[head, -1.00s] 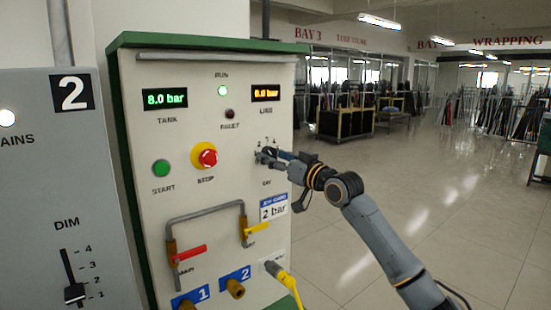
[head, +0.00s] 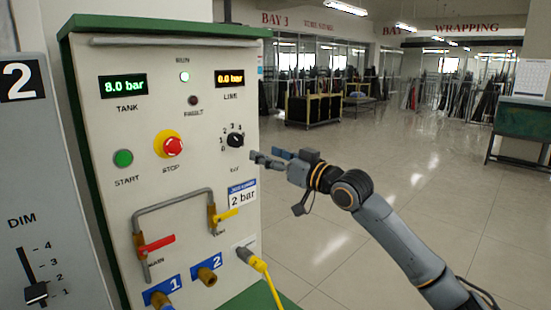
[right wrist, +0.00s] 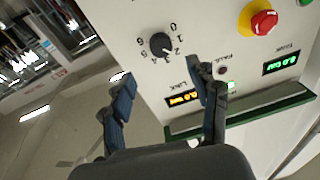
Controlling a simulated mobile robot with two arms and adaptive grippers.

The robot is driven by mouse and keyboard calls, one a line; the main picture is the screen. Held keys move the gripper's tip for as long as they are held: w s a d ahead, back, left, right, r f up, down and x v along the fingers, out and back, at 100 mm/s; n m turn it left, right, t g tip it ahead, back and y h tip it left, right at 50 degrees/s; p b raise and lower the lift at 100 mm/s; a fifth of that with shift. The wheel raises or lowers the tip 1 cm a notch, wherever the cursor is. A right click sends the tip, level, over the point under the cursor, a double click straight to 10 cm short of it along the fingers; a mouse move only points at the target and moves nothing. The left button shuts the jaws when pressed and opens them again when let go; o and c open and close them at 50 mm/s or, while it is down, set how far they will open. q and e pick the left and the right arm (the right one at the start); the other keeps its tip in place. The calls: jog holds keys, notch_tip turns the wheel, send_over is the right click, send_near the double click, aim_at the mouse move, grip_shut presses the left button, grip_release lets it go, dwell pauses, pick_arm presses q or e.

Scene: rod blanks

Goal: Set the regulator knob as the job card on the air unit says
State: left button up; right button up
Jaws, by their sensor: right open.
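The regulator knob (head: 235,140) is a black dial on the cream air unit (head: 190,205), below the LINE display (head: 230,79), which reads 0.0 bar. My left gripper is out of view.
The red STOP button (head: 173,146) and green START button (head: 123,158) lie left of the knob. A pipe with a red valve handle (head: 157,243) and a yellow one (head: 226,214) sticks out below. Open floor lies right.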

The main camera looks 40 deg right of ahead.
jog(key=shift+s+d, duration=0.1)
jog(key=shift+s, duration=0.9)
jog(key=shift+f, duration=0.15)
